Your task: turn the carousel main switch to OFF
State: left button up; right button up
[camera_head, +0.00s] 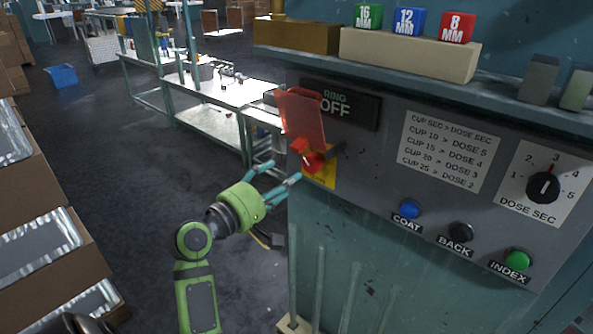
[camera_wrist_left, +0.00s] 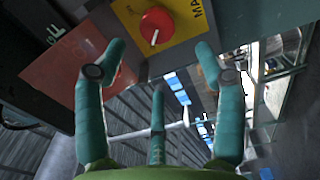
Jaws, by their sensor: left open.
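The main switch is a red rotary knob (camera_head: 314,161) on a yellow plate (camera_head: 322,180) at the left end of the grey panel. A translucent red cover flap (camera_head: 303,115) stands raised above it. In the left wrist view the knob (camera_wrist_left: 157,24) shows a white mark, and the flap (camera_wrist_left: 70,65) is at left. The plate's lettering is cut off. My left gripper (camera_head: 280,176) is open and empty, its teal fingers just left of and below the knob, apparently not touching it. My right gripper is not in view.
A black sign (camera_head: 340,103) beside the flap reads "RING OFF". The panel also carries a blue COAT button (camera_head: 409,209), a black BACK button (camera_head: 461,232), a green INDEX button (camera_head: 517,260) and a dose dial (camera_head: 543,187). A shelf (camera_head: 400,77) overhangs it. Open floor lies left.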

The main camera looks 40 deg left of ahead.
pick_arm(q)
jog(key=shift+s+a, duration=0.1)
jog(key=shift+s, duration=1.5)
